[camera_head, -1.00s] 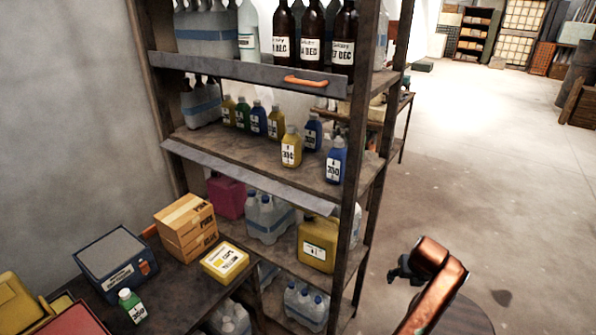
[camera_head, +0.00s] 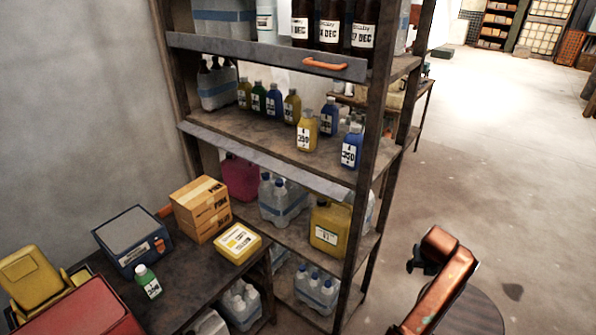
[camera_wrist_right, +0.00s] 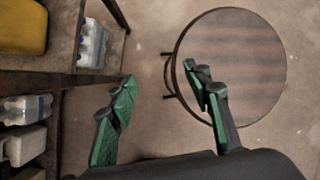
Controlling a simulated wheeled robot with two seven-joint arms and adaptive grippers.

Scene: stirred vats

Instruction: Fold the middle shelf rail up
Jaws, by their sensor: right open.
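The middle shelf rail (camera_head: 262,158) is a long grey strip along the front edge of the middle shelf (camera_head: 265,133). It lies folded outward and down, sloping away from the shelf, below the bottles. My right gripper (camera_head: 418,262) is to the right of the rack, out over the floor and apart from the rail. In the right wrist view its two green-padded fingers (camera_wrist_right: 160,78) are spread wide with nothing between them. The rail cannot be made out in that view. My left gripper is not in view.
The upper rail (camera_head: 250,54) stands upright with an orange handle (camera_head: 322,67). Yellow and blue bottles (camera_head: 307,130) stand near the middle shelf's front. A bench (camera_head: 190,278) with boxes is at left. A round table (camera_head: 462,312) stands below my right arm. Open floor lies right.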

